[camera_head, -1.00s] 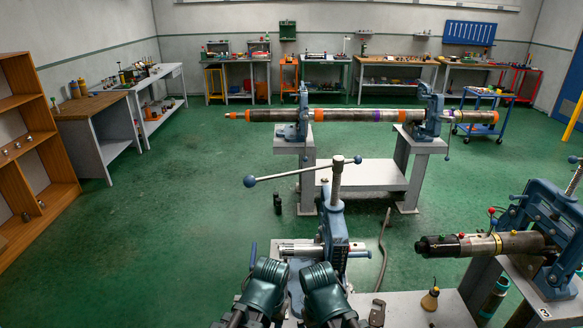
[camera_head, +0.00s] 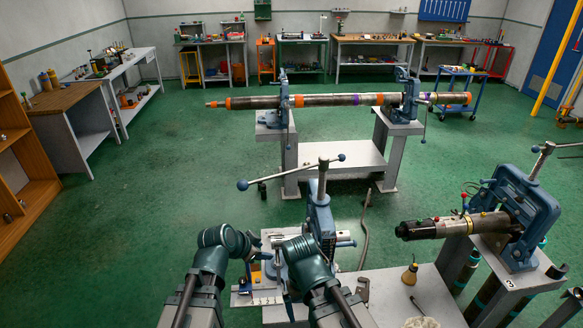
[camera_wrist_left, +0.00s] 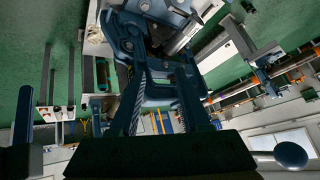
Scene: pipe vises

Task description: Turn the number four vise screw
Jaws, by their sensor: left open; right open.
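The nearest blue vise (camera_head: 318,222) stands on a grey bench in the lower middle of the head view. Its upright screw (camera_head: 322,182) carries a long slanted bar handle (camera_head: 290,171) with blue ball ends, and a short metal pipe sits at its jaws. No number four is legible to me. My left gripper (camera_head: 254,247) is open, left of this vise and below the handle's left ball. My right gripper (camera_head: 281,262) is open, low beside the vise; its fingers are partly hidden. In the left wrist view a bar with a blue ball (camera_wrist_left: 291,154) shows at the lower right.
Another vise (camera_head: 520,215) grips a dark pipe (camera_head: 455,226) on the right. A far bench holds a long pipe (camera_head: 340,100) in two vises. A small bottle (camera_head: 410,274) stands on the near bench. Green floor on the left is open.

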